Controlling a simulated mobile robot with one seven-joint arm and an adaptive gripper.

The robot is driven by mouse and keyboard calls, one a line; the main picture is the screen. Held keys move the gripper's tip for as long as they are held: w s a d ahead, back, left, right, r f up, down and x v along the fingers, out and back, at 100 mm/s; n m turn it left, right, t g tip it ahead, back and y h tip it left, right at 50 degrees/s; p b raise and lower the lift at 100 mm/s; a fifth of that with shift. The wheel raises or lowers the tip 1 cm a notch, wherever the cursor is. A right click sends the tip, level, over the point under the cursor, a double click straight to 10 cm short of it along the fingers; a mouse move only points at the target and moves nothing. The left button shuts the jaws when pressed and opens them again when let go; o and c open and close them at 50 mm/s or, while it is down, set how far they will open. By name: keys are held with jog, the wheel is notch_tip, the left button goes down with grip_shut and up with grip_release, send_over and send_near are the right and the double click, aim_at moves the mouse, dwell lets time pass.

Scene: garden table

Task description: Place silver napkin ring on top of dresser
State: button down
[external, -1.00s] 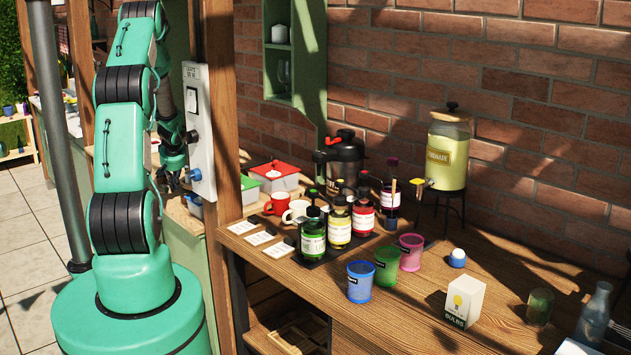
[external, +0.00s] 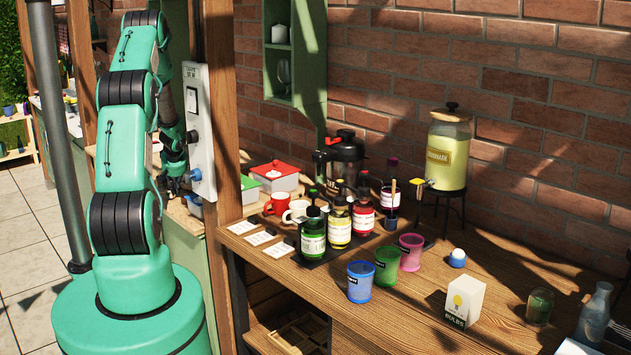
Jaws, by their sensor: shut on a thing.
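My gripper (external: 172,180) is at the left, low over the counter behind the wooden post. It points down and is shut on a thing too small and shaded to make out. The wooden post and the switch panel hide part of the area around it. I cannot make out the silver napkin ring. No dresser can be told for sure in this view.
The wooden post (external: 221,110) with a switch panel (external: 199,125) stands close right of my gripper. Red-lidded box (external: 275,177), mugs (external: 275,204), bottles (external: 312,238) and coloured cups (external: 360,282) crowd the wooden table. Its front right has bare room.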

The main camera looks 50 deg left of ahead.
jog(key=shift+f, duration=0.35)
jog(key=shift+f, duration=0.1)
jog(key=c, duration=2.2)
grip_release()
jog(key=shift+r, duration=0.2)
jog(key=p+v, duration=0.1)
jog(key=v, duration=1.1)
jog(key=shift+f, duration=0.1)
